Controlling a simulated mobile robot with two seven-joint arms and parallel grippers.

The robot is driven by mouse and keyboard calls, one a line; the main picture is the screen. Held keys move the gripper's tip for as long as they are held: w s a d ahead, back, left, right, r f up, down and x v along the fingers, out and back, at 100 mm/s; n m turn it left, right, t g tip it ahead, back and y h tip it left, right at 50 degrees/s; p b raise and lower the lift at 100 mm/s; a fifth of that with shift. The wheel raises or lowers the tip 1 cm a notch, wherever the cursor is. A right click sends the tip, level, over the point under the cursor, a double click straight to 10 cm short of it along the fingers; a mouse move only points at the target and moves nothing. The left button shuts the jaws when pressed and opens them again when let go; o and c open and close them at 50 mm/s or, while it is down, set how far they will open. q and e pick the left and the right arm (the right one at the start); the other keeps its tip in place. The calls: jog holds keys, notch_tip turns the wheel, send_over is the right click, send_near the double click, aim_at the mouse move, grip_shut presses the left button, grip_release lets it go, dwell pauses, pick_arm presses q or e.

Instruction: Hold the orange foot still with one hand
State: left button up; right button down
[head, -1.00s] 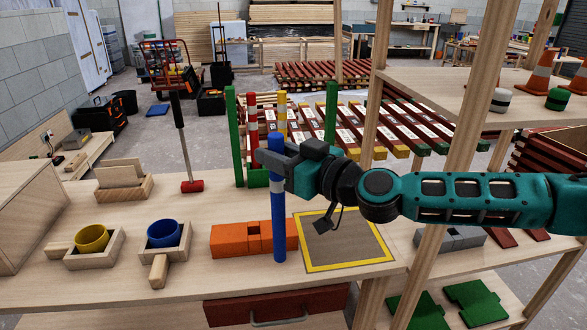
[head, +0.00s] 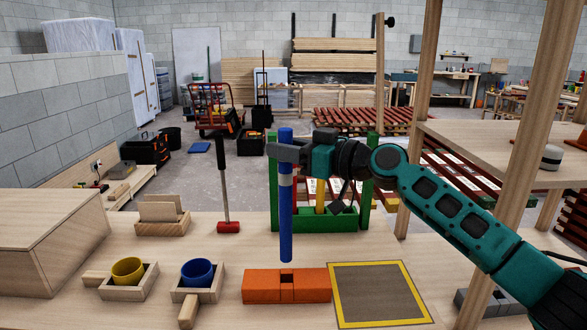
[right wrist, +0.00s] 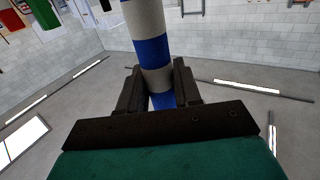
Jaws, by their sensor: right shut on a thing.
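The orange foot (head: 259,286) lies on the bench, a long block with a dark notch in the middle of its top. My right gripper (head: 303,153) is shut on a blue batten (head: 286,220) with a pale band, near its upper part. The batten hangs upright, its lower end just above the foot's notch in the picture; a small gap shows. In the right wrist view the batten (right wrist: 151,48) shows blue and white bands and passes between the jaws (right wrist: 157,88). No gripper touches the foot. My left gripper is not in view.
A yellow-edged mat (head: 380,293) lies right of the foot. A green rack (head: 318,219) with posts stands behind. A blue cup (head: 197,273) and a yellow cup (head: 128,271) sit in wooden holders at left. A red-headed mallet (head: 228,227) stands behind them. Shelf posts (head: 507,160) rise at right.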

jog(key=shift+w+a+r, duration=0.1)
jog(key=shift+w+r, duration=0.55)
jog(key=shift+r, duration=0.35)
jog(key=shift+f, duration=1.85)
